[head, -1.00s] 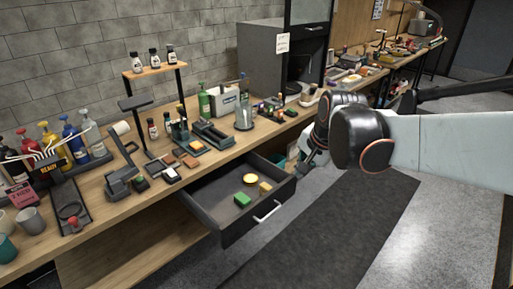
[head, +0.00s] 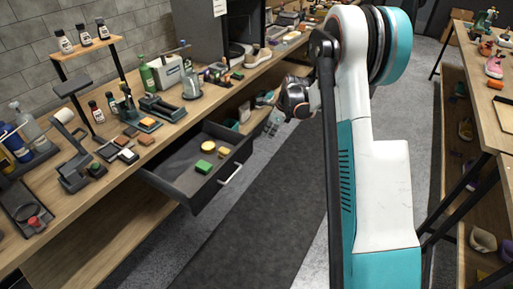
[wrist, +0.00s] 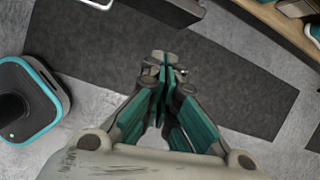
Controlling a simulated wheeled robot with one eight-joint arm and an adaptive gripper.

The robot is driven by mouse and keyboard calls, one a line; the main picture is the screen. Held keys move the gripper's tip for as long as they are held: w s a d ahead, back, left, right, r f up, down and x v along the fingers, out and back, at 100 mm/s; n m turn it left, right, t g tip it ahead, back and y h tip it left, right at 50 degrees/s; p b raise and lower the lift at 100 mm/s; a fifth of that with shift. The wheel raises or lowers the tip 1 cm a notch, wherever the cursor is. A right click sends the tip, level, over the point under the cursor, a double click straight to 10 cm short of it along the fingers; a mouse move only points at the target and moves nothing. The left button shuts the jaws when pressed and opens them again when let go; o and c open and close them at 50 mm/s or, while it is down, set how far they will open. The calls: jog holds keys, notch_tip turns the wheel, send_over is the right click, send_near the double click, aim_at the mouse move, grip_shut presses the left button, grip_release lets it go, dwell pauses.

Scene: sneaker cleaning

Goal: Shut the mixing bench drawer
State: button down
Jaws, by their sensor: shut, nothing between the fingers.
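The mixing bench drawer (head: 176,192) is pulled out from the wooden bench (head: 125,208) in the head view. It is dark with a pale bar handle (head: 231,174) on its front. Inside lie a green block (head: 203,167), a yellow round item (head: 208,146) and a yellow block (head: 223,152). My gripper (head: 272,124) is beyond the drawer's far right corner, apart from the handle. In the wrist view my gripper (wrist: 163,62) is shut and empty, pointing over the floor and dark mat.
Bottles, brushes and tools crowd the bench top, with a white-and-grey box (head: 168,74) at the back. A dark floor mat (head: 240,225) lies clear in front of the drawer. Another wooden table (head: 483,95) with shoes stands at the right.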

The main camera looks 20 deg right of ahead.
jog(key=w+a+f+m+b, duration=0.2)
jog(key=w+f+b, duration=0.2)
jog(key=f, duration=0.9)
jog(key=shift+w+a+f+b, duration=0.25)
jog(key=shift+w+f+b, duration=0.1)
jog(key=shift+w, duration=1.1)
